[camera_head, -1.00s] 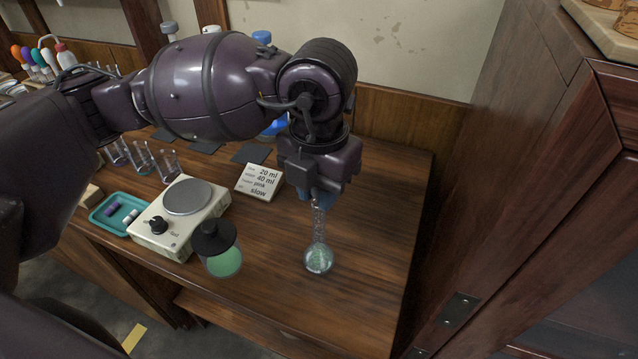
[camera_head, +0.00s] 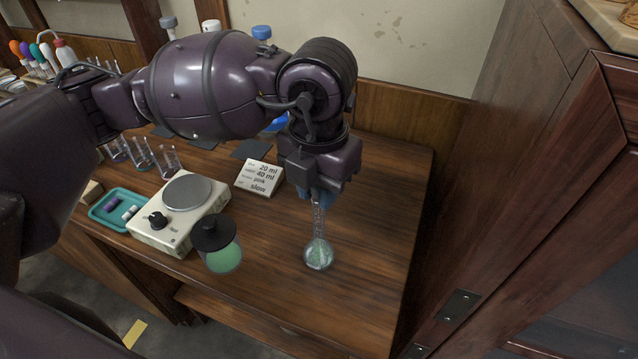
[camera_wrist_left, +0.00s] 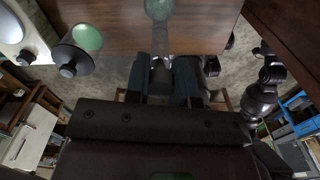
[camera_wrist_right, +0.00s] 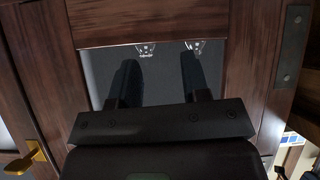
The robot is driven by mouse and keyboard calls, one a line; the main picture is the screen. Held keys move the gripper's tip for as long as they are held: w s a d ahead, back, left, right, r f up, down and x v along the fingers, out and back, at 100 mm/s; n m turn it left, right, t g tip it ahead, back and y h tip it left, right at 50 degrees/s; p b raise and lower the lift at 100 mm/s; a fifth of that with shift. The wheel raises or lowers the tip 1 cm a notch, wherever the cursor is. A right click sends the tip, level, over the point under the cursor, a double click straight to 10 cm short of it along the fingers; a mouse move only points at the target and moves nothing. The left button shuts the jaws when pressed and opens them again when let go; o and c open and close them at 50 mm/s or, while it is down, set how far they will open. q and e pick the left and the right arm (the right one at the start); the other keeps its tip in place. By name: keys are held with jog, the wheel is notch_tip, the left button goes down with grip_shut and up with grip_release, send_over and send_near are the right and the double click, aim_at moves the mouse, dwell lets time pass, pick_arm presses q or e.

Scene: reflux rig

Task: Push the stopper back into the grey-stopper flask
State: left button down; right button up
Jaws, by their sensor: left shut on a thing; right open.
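The grey-stopper flask (camera_head: 319,254) stands upright on the wooden bench near its front right, a clear round bulb with a long neck. My left gripper (camera_head: 316,192) points down right above the neck. In the left wrist view the grey stopper (camera_wrist_left: 160,76) is between its fingers, in line with the flask (camera_wrist_left: 158,10). I cannot tell how deep the stopper sits in the neck, as the fingers hide the join. My right gripper (camera_wrist_right: 158,62) is open and empty before a dark cabinet panel, outside the head view.
A black-capped bottle of green liquid (camera_head: 222,255) stands left of the flask. A hotplate (camera_head: 170,232), a teal tray (camera_head: 97,217) and a white label card (camera_head: 259,178) are further left and back. A tall wooden cabinet (camera_head: 530,180) stands at right. Bench right of the flask is clear.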

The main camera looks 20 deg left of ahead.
pick_arm(q)
jog(key=shift+f, duration=0.3)
dwell(0.5)
jog(key=c, duration=0.9)
grip_release()
jog(key=shift+r, duration=0.35)
notch_tip(320, 180, up, 10)
jog(key=shift+f+p, duration=0.25)
jog(key=shift+p, duration=0.4)
jog(key=shift+r, duration=0.35)
